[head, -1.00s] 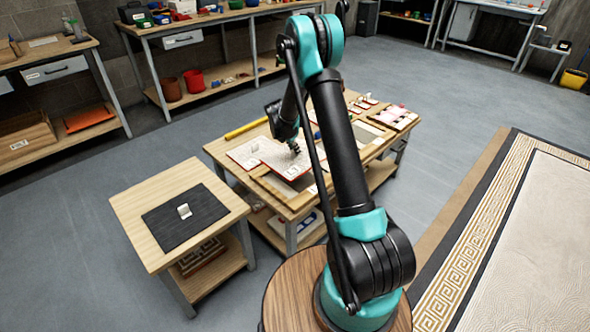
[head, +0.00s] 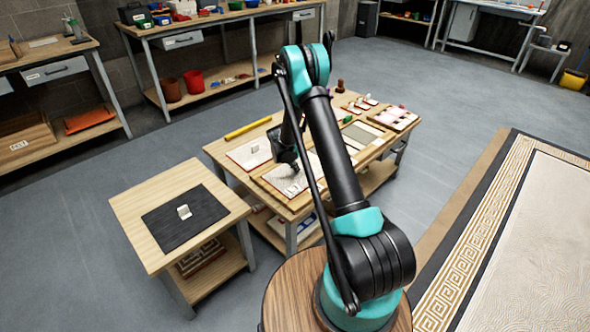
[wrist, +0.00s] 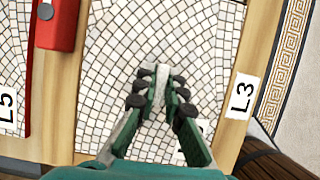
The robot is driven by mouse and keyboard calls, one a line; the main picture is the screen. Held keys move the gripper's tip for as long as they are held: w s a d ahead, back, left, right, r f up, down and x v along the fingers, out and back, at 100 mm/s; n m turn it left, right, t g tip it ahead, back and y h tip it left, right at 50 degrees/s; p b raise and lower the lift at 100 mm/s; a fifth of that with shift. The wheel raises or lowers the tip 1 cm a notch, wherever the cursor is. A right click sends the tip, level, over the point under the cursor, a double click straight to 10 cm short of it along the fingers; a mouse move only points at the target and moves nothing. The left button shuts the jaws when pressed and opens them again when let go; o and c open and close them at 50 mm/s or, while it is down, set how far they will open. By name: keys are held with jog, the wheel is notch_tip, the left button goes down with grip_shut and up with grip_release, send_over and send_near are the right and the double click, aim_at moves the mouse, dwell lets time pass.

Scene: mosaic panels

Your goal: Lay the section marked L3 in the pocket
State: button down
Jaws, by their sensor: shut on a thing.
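My gripper (wrist: 162,85) is shut on the pale grip block (wrist: 160,84) in the middle of a white mosaic section (wrist: 118,50). The section shows between two wooden rails; the right rail bears the label L3 (wrist: 242,97). A label on the section is mostly hidden behind my right finger. In the head view my gripper (head: 294,170) is low over the wooden tray (head: 268,188) on the work table, and the section (head: 283,178) looks level inside its frame. I cannot tell whether it rests fully on the pocket floor.
Another mosaic section (head: 250,153), labelled L5 in the wrist view (wrist: 8,108), lies left of the tray. A red block (wrist: 58,22) sits by the left rail. A side table (head: 160,205) with a black mat (head: 165,228) stands at the left.

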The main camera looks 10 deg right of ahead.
jog(key=shift+f, duration=0.1)
jog(key=c, duration=1.6)
grip_release()
jog(key=v, duration=1.2)
jog(key=s+d+r+m+y, duration=0.1)
jog(key=s+d+r+m, duration=0.3)
jog(key=s+r+m, duration=0.4)
jog(key=s+d+r+m+y, duration=0.1)
jog(key=s+m, duration=0.4)
jog(key=s, duration=0.5)
jog(key=s+d+r+m+t+y, duration=0.1)
jog(key=s+r+m, duration=0.1)
jog(key=s+m, duration=0.4)
jog(key=s+d+r+m, duration=0.2)
jog(key=s+m, duration=0.4)
jog(key=s, duration=0.9)
jog(key=shift+r+y, duration=0.1)
jog(key=shift+y, duration=0.3)
